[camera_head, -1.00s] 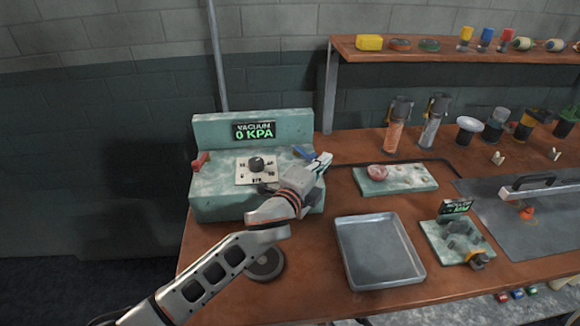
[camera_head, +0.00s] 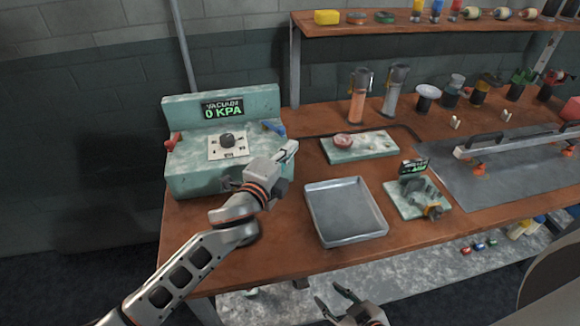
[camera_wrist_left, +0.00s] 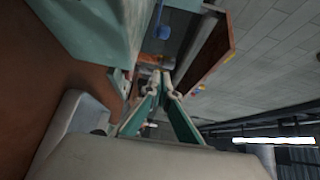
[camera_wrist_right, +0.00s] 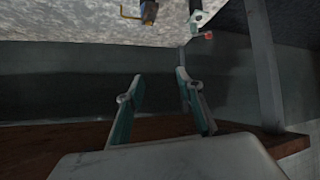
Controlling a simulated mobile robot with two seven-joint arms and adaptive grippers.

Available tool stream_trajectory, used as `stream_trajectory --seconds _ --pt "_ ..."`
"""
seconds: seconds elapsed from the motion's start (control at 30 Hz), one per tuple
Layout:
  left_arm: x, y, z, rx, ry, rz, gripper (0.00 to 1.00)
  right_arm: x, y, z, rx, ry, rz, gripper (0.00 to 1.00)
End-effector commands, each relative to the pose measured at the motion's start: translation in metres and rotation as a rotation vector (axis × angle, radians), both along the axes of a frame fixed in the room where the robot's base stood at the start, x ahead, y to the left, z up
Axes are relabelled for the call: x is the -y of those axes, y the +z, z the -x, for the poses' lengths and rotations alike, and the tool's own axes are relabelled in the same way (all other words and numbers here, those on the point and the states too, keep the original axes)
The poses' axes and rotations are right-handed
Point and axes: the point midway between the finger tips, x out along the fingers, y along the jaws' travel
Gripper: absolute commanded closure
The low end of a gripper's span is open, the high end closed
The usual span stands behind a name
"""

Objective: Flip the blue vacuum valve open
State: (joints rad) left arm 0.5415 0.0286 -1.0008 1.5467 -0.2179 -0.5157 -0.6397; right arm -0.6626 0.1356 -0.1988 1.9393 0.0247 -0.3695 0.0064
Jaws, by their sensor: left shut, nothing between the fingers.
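The blue vacuum valve (camera_head: 272,127) is a small lever at the right end of the pale green vacuum console (camera_head: 190,183). Its handle slants down to the right. The console display (camera_head: 222,109) reads 0 KPA. My left gripper (camera_head: 291,147) is shut and empty, just in front of and below right of the blue lever, with a small gap visible.
A red lever (camera_head: 172,142) and a black dial (camera_head: 227,140) are on the console. A green slab (camera_head: 375,147), an empty metal tray (camera_head: 382,232) and a small gauge block (camera_head: 400,207) lie to the right. Bottles stand behind, under a shelf (camera_head: 450,25).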

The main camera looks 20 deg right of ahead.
Motion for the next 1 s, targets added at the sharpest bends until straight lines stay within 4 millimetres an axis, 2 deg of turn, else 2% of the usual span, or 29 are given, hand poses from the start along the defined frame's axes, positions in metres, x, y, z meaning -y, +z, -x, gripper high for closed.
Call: stream_trajectory --seconds 0.1,0.33,0.5,0.8,0.93,1.0 --pt "-0.008 0.001 0.022 -0.001 -0.001 0.002 1.00 0.002 0.003 -0.005 0.008 -0.003 0.002 0.63" --pt "-0.019 0.003 0.052 -0.001 -0.001 0.000 1.00 0.001 0.010 -0.014 0.028 -0.003 -0.003 0.63" --pt "-0.022 0.004 0.062 0.000 0.000 0.000 1.00 -0.002 0.009 -0.011 0.024 0.000 -0.005 0.63" --pt "-0.022 0.004 0.063 0.000 0.000 0.000 1.00 -0.004 0.008 -0.009 0.020 0.003 -0.008 0.63" --pt "-0.023 0.003 0.063 -0.007 0.003 0.005 1.00 -0.003 0.007 -0.009 0.019 0.002 -0.003 0.97" --pt "-0.026 -0.001 0.063 -0.024 0.008 0.017 1.00 -0.003 0.008 -0.011 0.022 0.003 0.001 1.00"
